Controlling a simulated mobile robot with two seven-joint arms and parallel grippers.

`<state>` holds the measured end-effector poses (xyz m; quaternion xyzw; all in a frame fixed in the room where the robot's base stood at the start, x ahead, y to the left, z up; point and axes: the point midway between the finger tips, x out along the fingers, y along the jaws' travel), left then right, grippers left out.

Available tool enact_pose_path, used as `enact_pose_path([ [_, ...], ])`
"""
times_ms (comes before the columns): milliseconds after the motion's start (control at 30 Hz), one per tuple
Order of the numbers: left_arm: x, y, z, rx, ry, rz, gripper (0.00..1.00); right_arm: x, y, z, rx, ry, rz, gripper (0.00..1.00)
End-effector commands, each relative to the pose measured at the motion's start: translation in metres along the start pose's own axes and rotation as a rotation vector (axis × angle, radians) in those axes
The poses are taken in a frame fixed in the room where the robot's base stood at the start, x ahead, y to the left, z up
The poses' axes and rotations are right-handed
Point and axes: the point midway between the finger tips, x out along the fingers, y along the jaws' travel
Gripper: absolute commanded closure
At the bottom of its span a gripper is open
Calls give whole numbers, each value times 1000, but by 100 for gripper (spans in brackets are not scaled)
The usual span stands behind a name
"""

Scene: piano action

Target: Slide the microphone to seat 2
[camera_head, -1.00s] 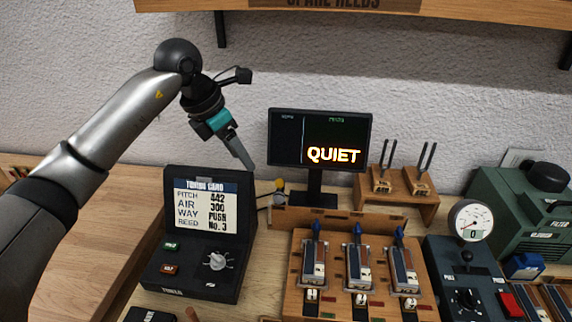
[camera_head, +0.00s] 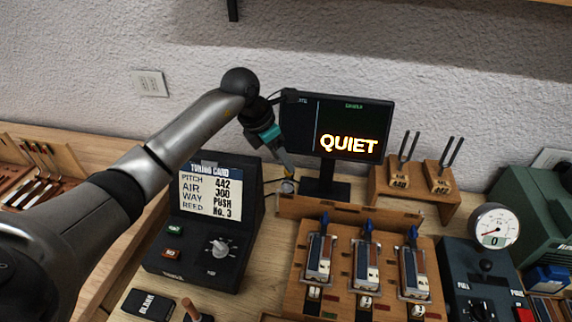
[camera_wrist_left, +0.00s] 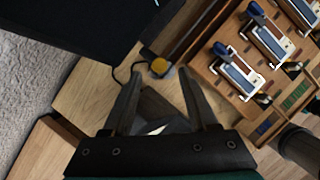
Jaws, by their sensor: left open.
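The microphone looks to be the small yellow-topped piece with a dark cable (camera_wrist_left: 160,66), at the left end of the wooden rail (camera_head: 350,211). In the head view the microphone (camera_head: 288,187) shows just below my left fingertips. My left gripper (camera_head: 286,168) points down at it. In the left wrist view my left gripper (camera_wrist_left: 161,76) is open, and the microphone shows between and slightly beyond its fingertips; I cannot tell if they touch. Three reed seats stand in a row on the wooden board, the middle one (camera_head: 367,265) among them. My right gripper is not in view.
The monitor reading QUIET (camera_head: 352,128) stands close behind my left gripper. The tuning card box (camera_head: 205,240) is to the left. Tuning forks on a wooden stand (camera_head: 412,200) are to the right, with a gauge (camera_head: 494,227) beyond.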

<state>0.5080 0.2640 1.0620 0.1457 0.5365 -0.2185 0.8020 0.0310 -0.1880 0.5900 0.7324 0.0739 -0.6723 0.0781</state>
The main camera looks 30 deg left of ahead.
Motion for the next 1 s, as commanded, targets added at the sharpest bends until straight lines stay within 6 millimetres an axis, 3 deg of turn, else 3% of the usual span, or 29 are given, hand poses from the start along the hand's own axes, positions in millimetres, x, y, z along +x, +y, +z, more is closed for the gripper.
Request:
enact_pose_path([
  [233,31,0,0,-1,0,-1,41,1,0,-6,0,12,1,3],
  [600,36,0,0,1,-1,1,41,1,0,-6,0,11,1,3],
  [1000,35,0,0,1,-1,1,85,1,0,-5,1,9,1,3],
])
